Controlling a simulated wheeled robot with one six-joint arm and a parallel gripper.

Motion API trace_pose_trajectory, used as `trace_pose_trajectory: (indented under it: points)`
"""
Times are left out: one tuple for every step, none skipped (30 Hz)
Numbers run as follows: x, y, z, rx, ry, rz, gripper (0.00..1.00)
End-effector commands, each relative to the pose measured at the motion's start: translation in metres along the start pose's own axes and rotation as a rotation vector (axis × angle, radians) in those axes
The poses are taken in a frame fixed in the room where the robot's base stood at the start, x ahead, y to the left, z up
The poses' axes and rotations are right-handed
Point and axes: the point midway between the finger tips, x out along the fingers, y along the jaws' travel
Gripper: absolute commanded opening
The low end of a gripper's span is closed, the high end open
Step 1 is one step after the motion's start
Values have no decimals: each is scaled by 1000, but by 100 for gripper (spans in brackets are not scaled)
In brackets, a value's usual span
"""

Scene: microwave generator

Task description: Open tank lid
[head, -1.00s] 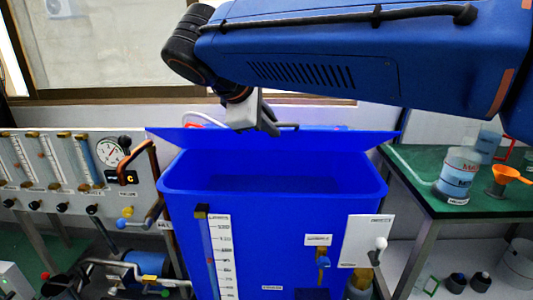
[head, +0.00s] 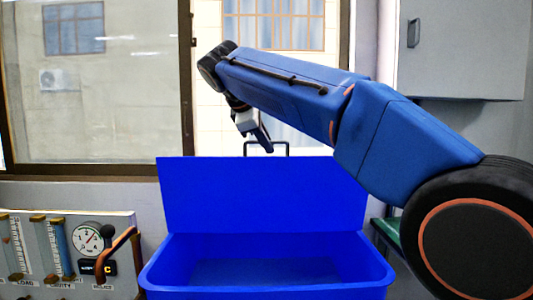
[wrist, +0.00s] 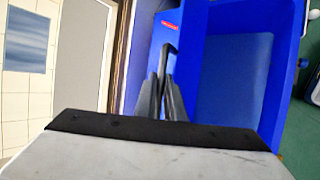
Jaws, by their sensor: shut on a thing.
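The blue tank (head: 265,291) stands in front of me with its top open and its inside showing. Its blue lid (head: 262,195) stands steeply raised, close to upright, along the tank's back edge. A dark handle (head: 283,147) sticks up at the lid's top edge. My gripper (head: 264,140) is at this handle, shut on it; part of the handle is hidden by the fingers. In the wrist view my two dark fingers (wrist: 162,98) close together around the dark handle (wrist: 170,49), beside the blue surfaces.
A gauge panel (head: 65,250) with tubes and a dial stands to the left of the tank. A green table (head: 388,232) is partly hidden behind my arm at the right. A window and wall are behind the tank, with a grey cabinet (head: 460,50) at upper right.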

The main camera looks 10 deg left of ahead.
Motion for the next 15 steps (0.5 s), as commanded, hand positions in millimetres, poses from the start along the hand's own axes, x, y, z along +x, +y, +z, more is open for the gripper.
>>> trace_pose_trajectory:
  points:
    - [5,7,-2,1,-1,-1,0]
    - [7,10,-3,1,-1,-1,0]
    - [8,14,-4,2,-1,0,0]
    - [10,16,-4,1,-1,-1,0]
    - [12,19,-5,0,-1,-1,0]
    - [14,22,-6,0,-1,-1,0]
    - [14,23,-6,0,0,-1,0]
    - [16,25,-6,0,0,-1,0]
    - [16,27,-7,0,0,-1,0]
    - [17,28,-7,1,0,0,0]
    - [18,29,-8,1,0,0,0]
    - [18,30,-8,0,0,0,0]
    - [19,30,-8,0,0,0,0]
    - [19,31,-9,0,0,0,0]
    - [20,31,-9,0,0,-1,0]
